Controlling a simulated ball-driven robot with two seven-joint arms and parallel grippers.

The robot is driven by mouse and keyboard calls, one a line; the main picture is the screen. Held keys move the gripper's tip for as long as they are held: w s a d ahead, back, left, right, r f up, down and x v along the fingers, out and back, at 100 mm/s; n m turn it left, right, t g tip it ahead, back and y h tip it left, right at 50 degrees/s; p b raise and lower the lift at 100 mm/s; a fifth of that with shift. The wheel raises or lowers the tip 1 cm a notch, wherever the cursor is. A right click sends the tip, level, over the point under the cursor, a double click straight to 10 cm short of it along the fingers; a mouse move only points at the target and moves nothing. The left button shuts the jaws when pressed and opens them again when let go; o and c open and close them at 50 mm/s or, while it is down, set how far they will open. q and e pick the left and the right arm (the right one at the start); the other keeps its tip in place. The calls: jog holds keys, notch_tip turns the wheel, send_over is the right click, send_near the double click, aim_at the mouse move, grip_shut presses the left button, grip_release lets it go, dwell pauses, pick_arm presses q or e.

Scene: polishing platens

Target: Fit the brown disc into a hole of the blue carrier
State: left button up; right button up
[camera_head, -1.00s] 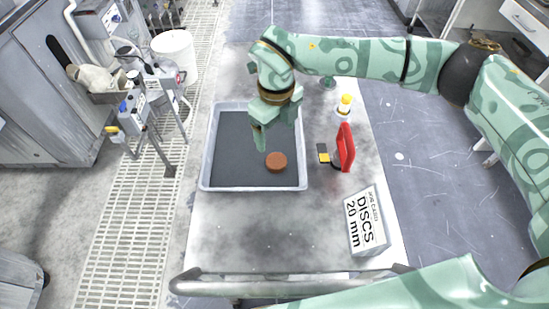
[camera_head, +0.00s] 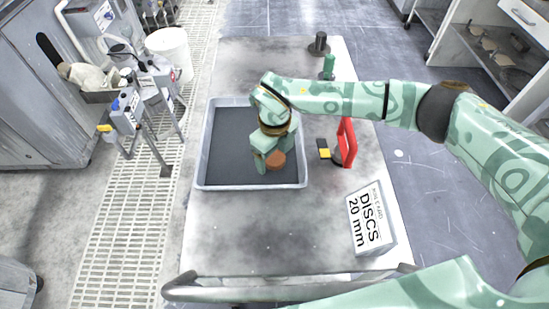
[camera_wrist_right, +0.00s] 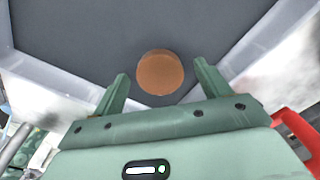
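The brown disc (camera_head: 276,160) lies in the grey-floored tray (camera_head: 201,160) on the cart. My right gripper (camera_head: 269,164) is down at the disc, with its fingers pointing into the tray and partly covering the disc. In the right wrist view, the fingers (camera_wrist_right: 160,70) are spread wide with a gap on each side of the disc (camera_wrist_right: 160,74), which lies just beyond the tips. The gripper is open and holds nothing. The blue carrier is not seen in either view. My left gripper is not in view.
Right of the tray are a red handle (camera_head: 347,143), a small yellow-and-black item (camera_head: 324,149) and a "DISCS 20 mm" sign (camera_head: 369,222). A dark cylinder (camera_head: 319,44) stands at the cart's far end.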

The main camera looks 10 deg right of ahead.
jog(key=c, duration=1)
jog(key=shift+r, duration=0.1)
jog(key=shift+c, duration=0.2)
